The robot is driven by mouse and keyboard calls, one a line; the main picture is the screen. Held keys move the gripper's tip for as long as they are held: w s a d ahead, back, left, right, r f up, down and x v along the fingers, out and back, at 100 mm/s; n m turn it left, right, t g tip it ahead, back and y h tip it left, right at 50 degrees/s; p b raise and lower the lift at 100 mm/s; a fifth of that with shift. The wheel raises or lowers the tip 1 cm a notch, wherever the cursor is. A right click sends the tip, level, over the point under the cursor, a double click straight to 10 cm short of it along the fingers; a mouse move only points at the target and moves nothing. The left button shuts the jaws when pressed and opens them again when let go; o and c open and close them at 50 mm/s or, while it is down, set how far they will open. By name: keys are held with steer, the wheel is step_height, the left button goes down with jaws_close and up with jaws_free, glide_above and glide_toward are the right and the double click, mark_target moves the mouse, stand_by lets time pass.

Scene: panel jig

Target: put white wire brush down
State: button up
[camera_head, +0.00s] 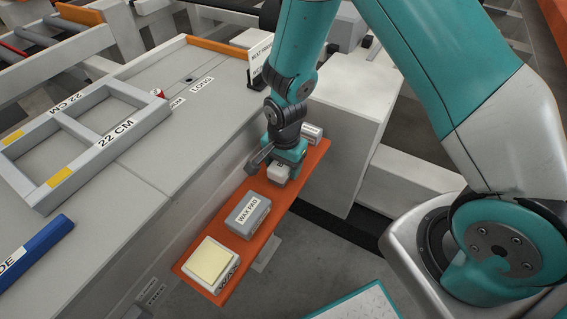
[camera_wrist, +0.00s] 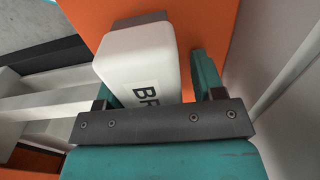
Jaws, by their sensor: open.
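The white wire brush (camera_wrist: 138,58) is a white block with a label reading "BR" in the wrist view. It stands over the orange shelf (camera_wrist: 215,20) and appears to rest on it. In the head view the white brush (camera_head: 279,173) shows just under my gripper (camera_head: 284,160), above the orange shelf (camera_head: 290,193). My gripper (camera_wrist: 158,85) is open, with its fingers on either side of the brush; a gap shows at the right finger. The brush's underside is hidden.
A grey bench (camera_head: 150,160) with a 22 CM frame (camera_head: 118,137) borders the shelf's left.

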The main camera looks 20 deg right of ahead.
steer(key=r, duration=0.4)
steer(key=r+p, duration=0.1)
steer(key=r, duration=0.3)
steer(key=r+p, duration=0.1)
steer(key=r, duration=0.3)
steer(key=shift+s+d, duration=0.15)
steer(key=shift+s, duration=0.1)
steer(key=s+a+r+n+y, duration=0.2)
steer(key=s+r+n, duration=0.7)
steer(key=s+a+r+n+y, duration=0.2)
steer(key=s+r+n, duration=0.6)
steer(key=s+r, duration=0.1)
steer(key=shift+s+a+r+n, duration=0.25)
steer(key=shift+r+n, duration=0.15)
steer(key=shift+r, duration=0.3)
steer(key=shift+r+p, duration=0.1)
steer(key=shift+p, duration=0.2)
step_height(320, 180, up, 12)
steer(key=p, duration=1.1)
steer(key=shift+p, duration=0.4)
